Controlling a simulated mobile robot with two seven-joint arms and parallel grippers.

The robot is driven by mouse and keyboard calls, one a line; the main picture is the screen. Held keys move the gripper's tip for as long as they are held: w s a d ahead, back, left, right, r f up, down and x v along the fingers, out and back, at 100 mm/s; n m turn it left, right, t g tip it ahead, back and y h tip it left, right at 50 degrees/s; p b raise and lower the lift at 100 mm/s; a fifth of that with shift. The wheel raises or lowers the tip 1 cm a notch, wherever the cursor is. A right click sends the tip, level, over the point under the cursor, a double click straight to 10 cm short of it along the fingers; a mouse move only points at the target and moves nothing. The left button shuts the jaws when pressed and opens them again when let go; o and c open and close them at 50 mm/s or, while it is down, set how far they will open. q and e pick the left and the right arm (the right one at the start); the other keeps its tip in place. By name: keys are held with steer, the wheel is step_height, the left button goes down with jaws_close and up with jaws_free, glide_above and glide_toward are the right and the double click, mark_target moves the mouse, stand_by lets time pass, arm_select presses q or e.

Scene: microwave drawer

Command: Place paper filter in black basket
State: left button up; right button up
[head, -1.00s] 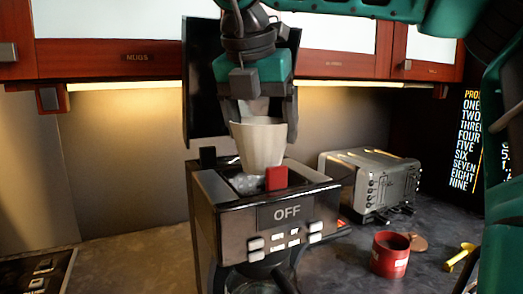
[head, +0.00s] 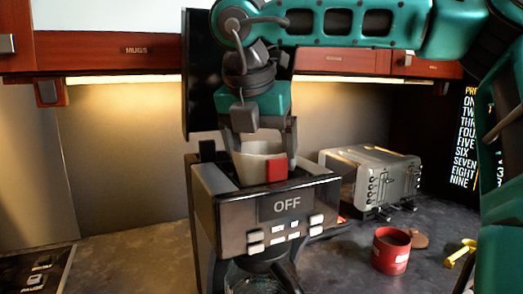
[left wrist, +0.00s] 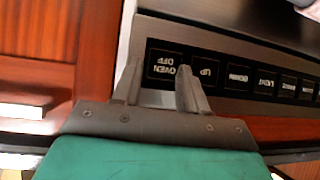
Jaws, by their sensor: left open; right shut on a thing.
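The paper filter (head: 258,165) is a pale cone-shaped cup, sunk into the open top of the coffee maker (head: 220,222) in the head view, with only its upper part showing. My right gripper (head: 262,155) points down from above and is shut on the filter. The black basket cannot be made out; the front of the machine hides what is inside the opening. The machine's dark lid (head: 200,80) stands upright behind. My left gripper (left wrist: 158,80) shows only in the left wrist view. It is open and empty, before a panel of labelled buttons (left wrist: 235,75).
A silver toaster (head: 370,175) stands to the right of the machine. Cabinets (head: 110,55) hang above. The counter left of the machine is mostly clear.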

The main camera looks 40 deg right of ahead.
steer(key=o, duration=0.8)
steer(key=shift+r+p, duration=0.3)
steer(key=shift+p, duration=0.15)
steer(key=p+v, duration=0.1)
steer(key=v, duration=1.1)
steer(key=shift+r, duration=0.2)
